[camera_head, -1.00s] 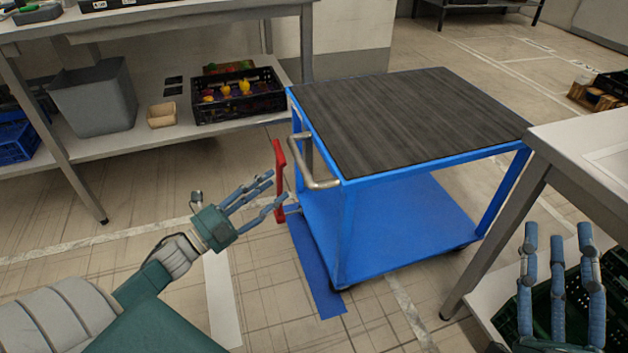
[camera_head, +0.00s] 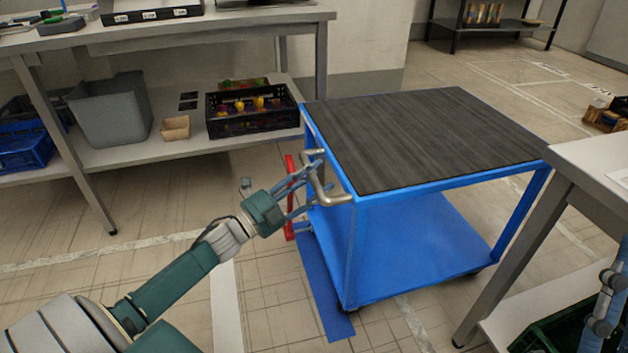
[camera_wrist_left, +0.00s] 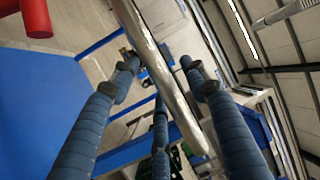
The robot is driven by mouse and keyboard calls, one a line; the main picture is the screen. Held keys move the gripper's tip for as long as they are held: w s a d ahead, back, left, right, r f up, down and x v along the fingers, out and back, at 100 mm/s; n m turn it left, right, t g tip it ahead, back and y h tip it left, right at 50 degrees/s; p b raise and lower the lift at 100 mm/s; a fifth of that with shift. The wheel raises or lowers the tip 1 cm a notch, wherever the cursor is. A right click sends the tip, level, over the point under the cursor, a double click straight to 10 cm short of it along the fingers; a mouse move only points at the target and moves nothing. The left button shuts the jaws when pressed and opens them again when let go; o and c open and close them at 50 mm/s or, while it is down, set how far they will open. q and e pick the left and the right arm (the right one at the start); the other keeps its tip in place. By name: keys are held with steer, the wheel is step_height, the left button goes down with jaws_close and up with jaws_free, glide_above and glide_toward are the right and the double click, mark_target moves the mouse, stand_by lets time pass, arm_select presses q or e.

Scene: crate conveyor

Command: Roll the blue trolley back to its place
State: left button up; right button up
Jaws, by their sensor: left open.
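The blue trolley (camera_head: 362,253) stands in the middle of the head view, with a dark ribbed top and a lower blue shelf. Its bent metal handle (camera_head: 318,184) is on the left side, facing me. My left gripper (camera_head: 304,188) is open at the handle. In the left wrist view the handle bar (camera_wrist_left: 163,75) runs between the spread fingers of my left gripper (camera_wrist_left: 163,85), and contact cannot be told. A red upright part (camera_head: 291,196) is beside the trolley's left edge. My right gripper (camera_head: 606,305) shows only partly at the right edge; its fingers are cut off.
A workbench (camera_head: 175,40) with a lower shelf holding a grey bin (camera_head: 112,110) and a black crate (camera_head: 254,122) stands at the back left. A light table (camera_head: 600,165) is close on the trolley's right. Blue tape (camera_head: 322,285) marks the floor at the trolley's left.

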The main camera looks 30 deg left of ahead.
arm_select(q)
jaws_close()
